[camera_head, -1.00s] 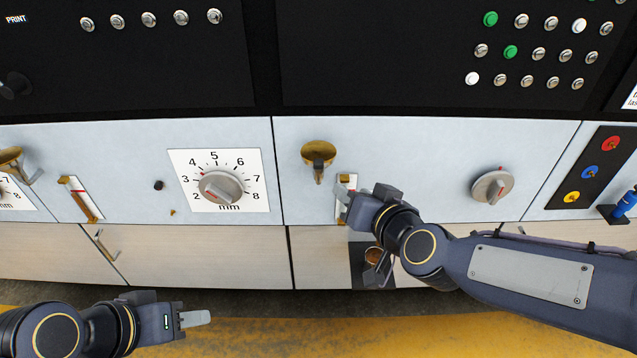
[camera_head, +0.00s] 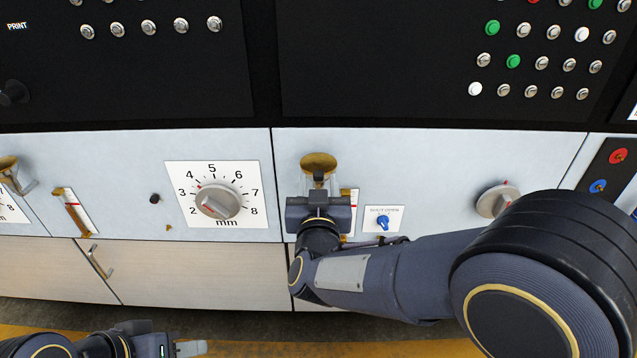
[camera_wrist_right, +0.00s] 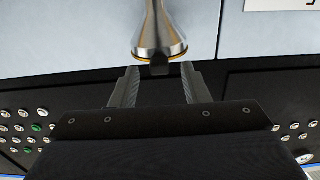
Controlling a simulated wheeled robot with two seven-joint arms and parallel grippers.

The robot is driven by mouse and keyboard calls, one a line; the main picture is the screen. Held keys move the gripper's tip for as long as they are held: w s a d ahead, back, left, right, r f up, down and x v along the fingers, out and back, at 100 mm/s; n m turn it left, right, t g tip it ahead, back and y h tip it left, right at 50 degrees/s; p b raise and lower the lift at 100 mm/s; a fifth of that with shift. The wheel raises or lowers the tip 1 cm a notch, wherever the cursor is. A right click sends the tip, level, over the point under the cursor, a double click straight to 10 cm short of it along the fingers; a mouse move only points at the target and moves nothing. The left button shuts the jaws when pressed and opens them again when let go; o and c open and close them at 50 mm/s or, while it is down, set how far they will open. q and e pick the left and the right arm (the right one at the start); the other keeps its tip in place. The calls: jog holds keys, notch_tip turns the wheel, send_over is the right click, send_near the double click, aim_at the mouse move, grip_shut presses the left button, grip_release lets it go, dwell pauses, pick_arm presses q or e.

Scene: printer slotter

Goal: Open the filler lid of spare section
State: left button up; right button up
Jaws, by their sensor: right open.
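The brass round filler lid (camera_head: 319,161) sits on the pale front panel, just above my right gripper (camera_head: 318,186). The right gripper's fingers point up at it from below. In the right wrist view the filler's metal cone (camera_wrist_right: 160,30) shows, with its dark lower end at the tips of the open right gripper (camera_wrist_right: 158,72). The fingers lie on either side and look empty; I cannot tell whether they touch it. The lid appears closed. My left gripper (camera_head: 190,348) is low at the left, partly cut off, and its jaw gap is not clear.
A sight gauge (camera_head: 348,200) and a small blue knob (camera_head: 383,222) are right of the right gripper. A dial (camera_head: 217,203) stands to the left and a grey knob (camera_head: 497,201) to the right. Another brass filler (camera_head: 8,163) is at the far left.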

jog(key=shift+w, duration=0.5)
grip_shut()
